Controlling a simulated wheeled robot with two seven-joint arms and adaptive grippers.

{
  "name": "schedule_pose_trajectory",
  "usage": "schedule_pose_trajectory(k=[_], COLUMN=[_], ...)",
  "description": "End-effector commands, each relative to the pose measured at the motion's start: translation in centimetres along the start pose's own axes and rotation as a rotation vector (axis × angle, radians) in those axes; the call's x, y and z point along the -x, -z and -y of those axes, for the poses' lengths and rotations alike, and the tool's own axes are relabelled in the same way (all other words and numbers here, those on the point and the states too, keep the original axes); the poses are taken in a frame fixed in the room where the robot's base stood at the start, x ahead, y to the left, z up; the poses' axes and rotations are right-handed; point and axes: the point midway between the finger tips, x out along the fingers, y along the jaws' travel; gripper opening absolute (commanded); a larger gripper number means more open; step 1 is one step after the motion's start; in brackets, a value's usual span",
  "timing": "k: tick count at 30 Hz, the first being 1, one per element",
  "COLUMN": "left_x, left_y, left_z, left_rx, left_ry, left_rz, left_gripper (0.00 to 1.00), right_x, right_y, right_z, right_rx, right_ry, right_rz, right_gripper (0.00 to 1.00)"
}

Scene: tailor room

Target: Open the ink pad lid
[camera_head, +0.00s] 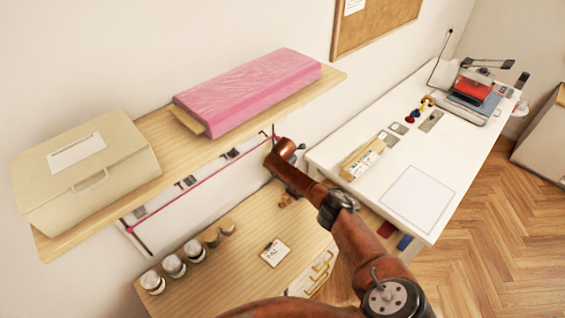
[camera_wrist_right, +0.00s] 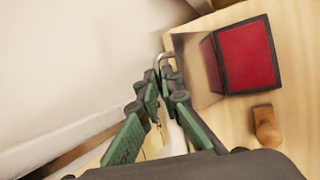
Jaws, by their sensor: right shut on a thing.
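In the right wrist view the ink pad (camera_wrist_right: 248,55) shows a red face with a dark rim and lies on the pale wood top. Its lid (camera_wrist_right: 194,62), a brownish panel, stands raised along the pad's left side, so the red face is uncovered. My right gripper (camera_wrist_right: 165,80), with green fingers, is shut at the lid's outer left edge. The exact contact is blurred and partly hidden by the fingers. In the head view my right arm crosses the middle, and the ink pad and fingertips cannot be made out. My left gripper is not in view.
A small wooden stamp handle (camera_wrist_right: 266,125) lies near the pad. Several jars (camera_head: 174,266) and a white card (camera_head: 275,252) are on the low cabinet. A shelf (camera_head: 172,125) with a beige box (camera_head: 85,170) and pink fabric (camera_head: 247,90) overhangs it. A white table (camera_head: 350,207) stands right.

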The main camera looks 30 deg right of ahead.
Motion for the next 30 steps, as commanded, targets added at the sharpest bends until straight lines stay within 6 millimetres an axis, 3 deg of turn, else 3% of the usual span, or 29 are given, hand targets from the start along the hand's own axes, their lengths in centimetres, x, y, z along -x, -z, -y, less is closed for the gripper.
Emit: schedule_pose_trajectory(k=[1, 6, 7, 10, 30], left_x=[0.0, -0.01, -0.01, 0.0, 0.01], left_y=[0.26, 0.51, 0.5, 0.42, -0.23], left_z=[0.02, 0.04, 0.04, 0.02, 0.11], left_rx=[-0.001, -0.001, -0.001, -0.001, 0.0], left_ry=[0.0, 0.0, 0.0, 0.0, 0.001], left_rz=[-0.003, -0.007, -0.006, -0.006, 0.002], left_gripper=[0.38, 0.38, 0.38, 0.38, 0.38], right_x=[0.61, 0.62, 0.62, 0.61, 1.2], right_y=[-0.14, -0.13, -0.13, -0.08, 0.21], right_z=[-1.29, -1.31, -1.32, -1.3, -1.06], right_rx=[-0.001, -0.001, 0.0, 0.0, 0.002], right_ry=[-0.026, -0.027, -0.027, -0.026, -0.022], right_rz=[0.002, 0.002, 0.001, 0.001, -0.005], right_gripper=[0.0, 0.0, 0.07, 0.13, 0.13])
